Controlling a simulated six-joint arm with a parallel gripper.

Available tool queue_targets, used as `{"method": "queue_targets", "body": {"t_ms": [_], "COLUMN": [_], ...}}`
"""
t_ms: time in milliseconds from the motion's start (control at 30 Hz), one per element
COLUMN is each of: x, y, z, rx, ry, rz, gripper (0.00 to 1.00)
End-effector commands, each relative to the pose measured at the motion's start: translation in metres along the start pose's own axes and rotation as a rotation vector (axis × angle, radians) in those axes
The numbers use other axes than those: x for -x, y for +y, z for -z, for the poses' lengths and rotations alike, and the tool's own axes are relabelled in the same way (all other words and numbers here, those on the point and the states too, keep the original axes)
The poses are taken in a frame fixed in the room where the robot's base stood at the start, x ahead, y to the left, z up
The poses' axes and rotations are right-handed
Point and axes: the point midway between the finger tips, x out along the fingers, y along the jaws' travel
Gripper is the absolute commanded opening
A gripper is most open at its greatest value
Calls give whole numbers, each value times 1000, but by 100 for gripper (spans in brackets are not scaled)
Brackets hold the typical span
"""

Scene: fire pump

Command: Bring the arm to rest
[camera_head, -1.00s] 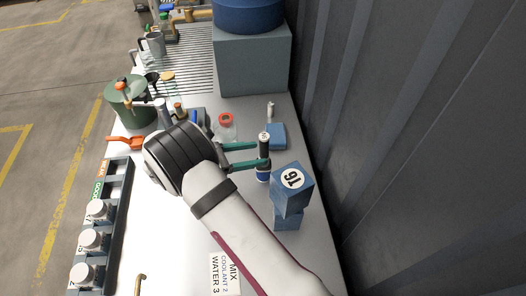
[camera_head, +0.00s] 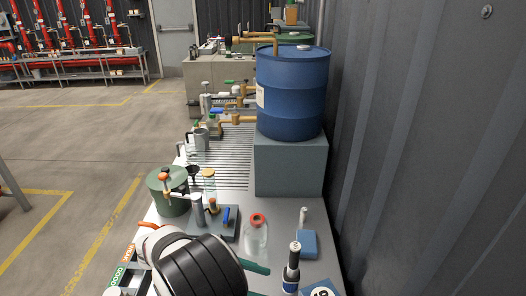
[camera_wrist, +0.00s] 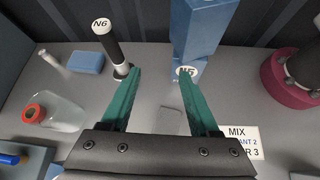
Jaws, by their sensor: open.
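My gripper (camera_wrist: 160,78) is open in the wrist view, its two teal fingers apart with nothing held between them. A dark bottle marked N6 (camera_wrist: 110,42) stands just beyond the left fingertip; I cannot tell whether they touch. A blue block (camera_wrist: 198,28) and a round white cap marked N5 (camera_wrist: 187,72) are near the right fingertip. In the head view, my arm's black wrist fills the bottom, and one teal finger shows left of the dark bottle (camera_head: 291,270). The other finger is mostly out of that picture.
A clear flask with a red ring (camera_head: 257,236), a small blue block (camera_head: 307,244) and a green pot (camera_head: 167,192) stand on the bench. A blue drum (camera_head: 291,95) sits on a grey box (camera_head: 290,168) behind. A corrugated wall (camera_head: 420,150) borders the right.

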Motion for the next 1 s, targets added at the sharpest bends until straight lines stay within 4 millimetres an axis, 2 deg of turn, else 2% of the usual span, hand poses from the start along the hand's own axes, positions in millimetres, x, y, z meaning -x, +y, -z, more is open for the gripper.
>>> {"method": "queue_targets", "body": {"t_ms": [33,100,233,300,400,533,1000], "x": [1,2,-8,-13,-16,-16,-16], "y": [-28,-73,-132,-161,-192,-211,-211], "z": [-21,-49,-107,-125,-132,-129,-129], "rx": [-145,-407,-910,-1168,-1471,-1686,-1686], "ry": [104,246,412,471,528,561,561], "rz": [133,370,719,877,1059,1190,1190], "gripper": [62,62,62,62,62,62,62]}}
